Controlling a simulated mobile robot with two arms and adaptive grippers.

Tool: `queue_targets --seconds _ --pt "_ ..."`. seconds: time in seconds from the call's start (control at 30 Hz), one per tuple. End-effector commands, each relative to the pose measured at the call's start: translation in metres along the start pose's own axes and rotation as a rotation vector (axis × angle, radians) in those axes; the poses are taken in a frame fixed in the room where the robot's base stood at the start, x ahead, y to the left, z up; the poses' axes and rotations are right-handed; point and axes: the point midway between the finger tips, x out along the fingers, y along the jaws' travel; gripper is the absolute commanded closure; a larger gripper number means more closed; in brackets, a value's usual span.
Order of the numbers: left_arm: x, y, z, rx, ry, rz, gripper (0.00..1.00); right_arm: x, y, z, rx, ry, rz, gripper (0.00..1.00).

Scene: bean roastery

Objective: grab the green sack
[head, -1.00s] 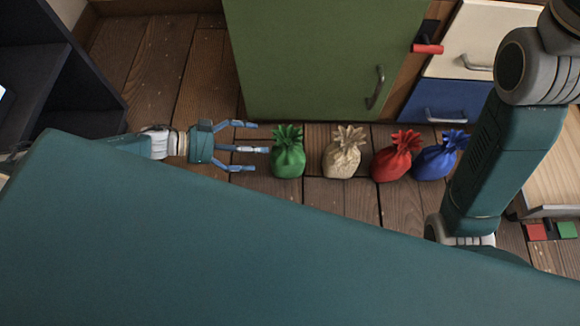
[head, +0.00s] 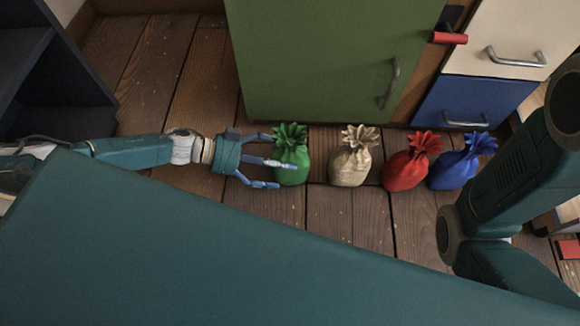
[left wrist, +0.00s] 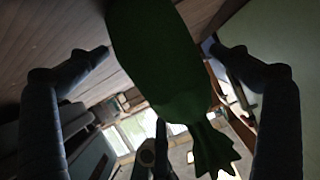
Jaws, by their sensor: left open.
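The green sack (head: 291,158) stands upright on the wooden floor, at the left end of a row of sacks. My left gripper (head: 275,162) reaches it from the left, open, with its fingers spread around the sack's near side. One finger overlaps the sack in the head view; I cannot tell whether it touches. In the left wrist view the green sack (left wrist: 165,65) fills the middle between the open fingers, its ruffled top toward the lower right. My right arm shows at the right, but its gripper is out of view.
To the right stand a beige sack (head: 350,160), a red sack (head: 404,168) and a blue sack (head: 453,170). A green cabinet door (head: 330,60) and a blue drawer (head: 470,103) rise close behind the row. A dark shelf (head: 60,70) stands at the left. Floor between shelf and cabinet is clear.

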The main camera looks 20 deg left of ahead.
Motion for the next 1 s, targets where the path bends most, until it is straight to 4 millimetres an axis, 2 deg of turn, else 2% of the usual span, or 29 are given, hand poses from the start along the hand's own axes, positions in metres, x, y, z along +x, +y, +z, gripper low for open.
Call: queue_targets --seconds 0.03,0.17,0.47,0.83,0.87,1.0 --pt "0.009 0.0 0.004 0.004 0.002 0.001 0.0 -0.011 -0.002 -0.004 0.0 -0.001 0.0 0.65" --pt "0.023 0.0 0.002 0.003 0.001 0.0 0.0 -0.018 -0.004 -0.006 0.0 0.0 0.0 0.65" --pt "0.025 0.0 0.0 0.001 -0.001 -0.001 0.02 -0.017 -0.004 -0.006 0.0 0.0 0.0 0.65" --pt "0.025 0.0 0.0 0.001 0.0 -0.001 0.76 -0.017 -0.004 -0.006 0.0 -0.001 0.0 0.65" --pt "0.025 -0.001 -0.004 0.004 0.006 -0.001 0.79 -0.017 -0.004 -0.005 0.0 -0.001 0.0 0.65" --pt "0.025 -0.001 -0.004 0.004 0.006 0.0 0.79 -0.017 -0.004 -0.005 0.0 -0.001 0.0 0.65"
